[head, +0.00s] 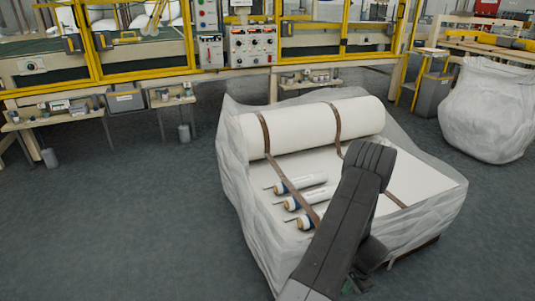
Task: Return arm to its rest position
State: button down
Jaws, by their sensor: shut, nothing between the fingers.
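My arm (342,215) shows in the head view as a dark grey link. It rises from the bottom edge and bends at the top in front of the wrapped pallet. My gripper is not visible in this view, so I cannot see its fingers or where they are. A large white wadding roll (300,127) lies across the back of the pallet (425,183) with brown straps over it. Several small rolls, one of them here (302,183), lie on the pallet's white top left of my arm. My arm hides part of the pallet's right middle.
Clear plastic film (240,195) hangs loosely round the pallet. A wrapped white bag (487,112) stands at the right. A yellow-framed machine (140,38) with a control panel (250,45) runs along the back, with small side shelves (60,115). The grey floor at the left is clear.

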jog(key=p+v, duration=0.3)
jog(key=v, duration=0.5)
jog(key=shift+w+a+r, duration=0.25)
jog(key=shift+a+r, duration=0.1)
jog(key=shift+r, duration=0.05)
